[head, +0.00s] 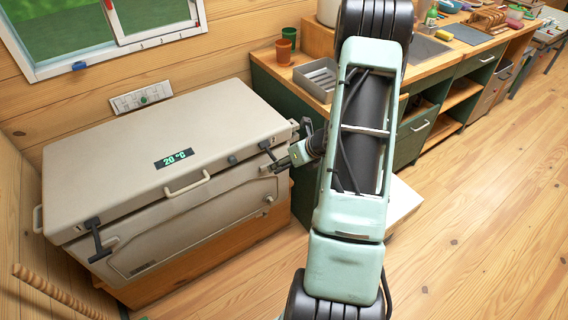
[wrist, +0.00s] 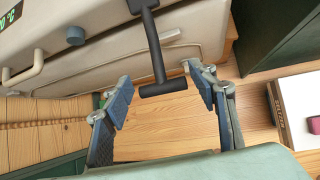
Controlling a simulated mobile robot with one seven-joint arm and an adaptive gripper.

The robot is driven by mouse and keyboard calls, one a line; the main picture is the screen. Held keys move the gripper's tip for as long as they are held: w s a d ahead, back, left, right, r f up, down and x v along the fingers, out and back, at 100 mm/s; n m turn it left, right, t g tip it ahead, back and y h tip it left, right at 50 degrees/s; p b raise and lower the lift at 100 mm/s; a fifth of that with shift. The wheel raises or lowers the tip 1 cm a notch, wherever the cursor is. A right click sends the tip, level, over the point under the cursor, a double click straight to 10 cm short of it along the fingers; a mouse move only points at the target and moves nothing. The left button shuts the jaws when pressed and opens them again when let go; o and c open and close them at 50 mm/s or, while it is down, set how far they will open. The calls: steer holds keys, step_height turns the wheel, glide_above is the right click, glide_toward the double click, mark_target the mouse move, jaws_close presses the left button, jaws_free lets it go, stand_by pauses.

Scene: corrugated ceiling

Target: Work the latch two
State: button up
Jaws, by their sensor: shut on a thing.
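A beige cooler box (head: 120,150) stands at the left with its lid down. It has two black T-shaped latches on its front. The left latch (head: 97,238) hangs down over the lid seam, away from my gripper. The right latch (head: 268,152) is at my gripper (head: 284,162), partly hidden by it. The latch arm runs up from the crossbar towards the lid.
A white box (wrist: 300,110) is on the floor beside the cooler. Open wooden floor (head: 470,230) lies at the right.

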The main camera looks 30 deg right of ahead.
steer(key=shift+w+r, duration=0.35)
steer(key=shift+w, duration=0.1)
steer(key=o, duration=1.4)
steer(key=shift+o, duration=1.3)
steer(key=shift+a+f, duration=0.1)
steer(key=shift+f, duration=0.05)
steer(key=shift+s, duration=0.15)
steer(key=shift+f, duration=0.1)
steer(key=shift+s, duration=0.1)
steer(key=v, duration=1.2)
